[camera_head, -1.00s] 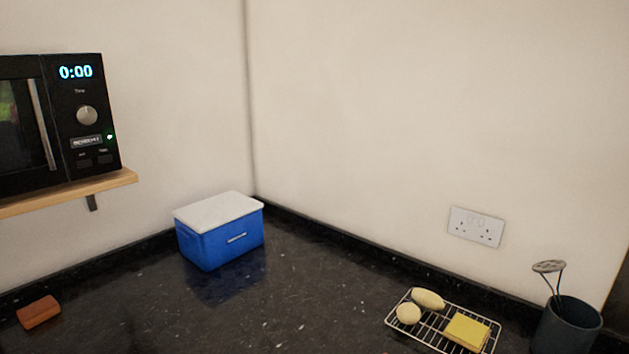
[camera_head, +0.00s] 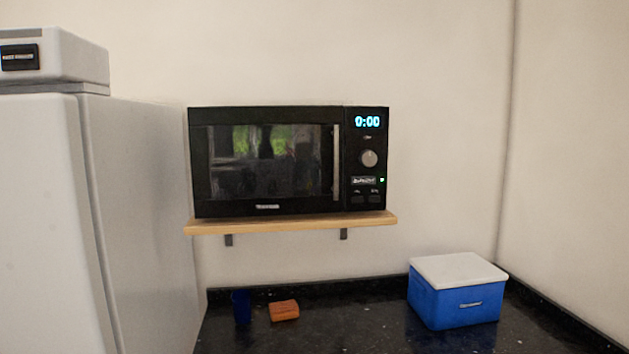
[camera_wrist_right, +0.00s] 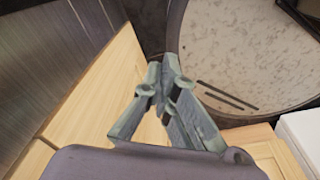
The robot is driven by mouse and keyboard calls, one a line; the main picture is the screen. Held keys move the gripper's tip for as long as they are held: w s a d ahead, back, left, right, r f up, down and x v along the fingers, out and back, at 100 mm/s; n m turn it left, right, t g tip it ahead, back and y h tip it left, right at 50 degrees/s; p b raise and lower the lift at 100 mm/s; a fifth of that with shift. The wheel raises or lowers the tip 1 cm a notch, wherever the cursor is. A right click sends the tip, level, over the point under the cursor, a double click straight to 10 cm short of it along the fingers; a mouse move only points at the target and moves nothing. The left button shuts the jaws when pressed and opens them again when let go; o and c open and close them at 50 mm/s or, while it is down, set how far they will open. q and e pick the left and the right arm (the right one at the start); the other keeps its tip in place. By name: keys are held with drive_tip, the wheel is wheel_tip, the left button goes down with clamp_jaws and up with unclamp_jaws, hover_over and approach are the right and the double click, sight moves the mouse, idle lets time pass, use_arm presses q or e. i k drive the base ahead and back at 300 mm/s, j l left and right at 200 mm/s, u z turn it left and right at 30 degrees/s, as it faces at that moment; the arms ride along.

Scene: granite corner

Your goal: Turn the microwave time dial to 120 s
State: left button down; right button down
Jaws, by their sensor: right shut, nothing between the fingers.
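The black microwave (camera_head: 265,165) sits on a wooden wall shelf in the head view, its door closed. Its round silver time dial (camera_head: 369,158) is on the right-hand panel. The lit display (camera_head: 367,121) above the dial reads 0:00. A small green light shows below the dial. My right gripper (camera_wrist_right: 165,75) is in the right wrist view, shut and empty, away from the microwave. No gripper shows in the head view, and my left gripper is in neither view.
The shelf (camera_head: 290,224) hangs above a black granite counter. On the counter are a blue cool box (camera_head: 455,305) with a white lid, an orange-brown block (camera_head: 284,310) and a dark blue cup (camera_head: 241,306). A white fridge (camera_head: 150,220) stands at left.

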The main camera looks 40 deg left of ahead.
sight(368, 159)
drive_tip(key=j+u, duration=0.45)
drive_tip(key=k+j+u, duration=0.1)
drive_tip(key=j+u, duration=0.15)
drive_tip(key=u, duration=0.25)
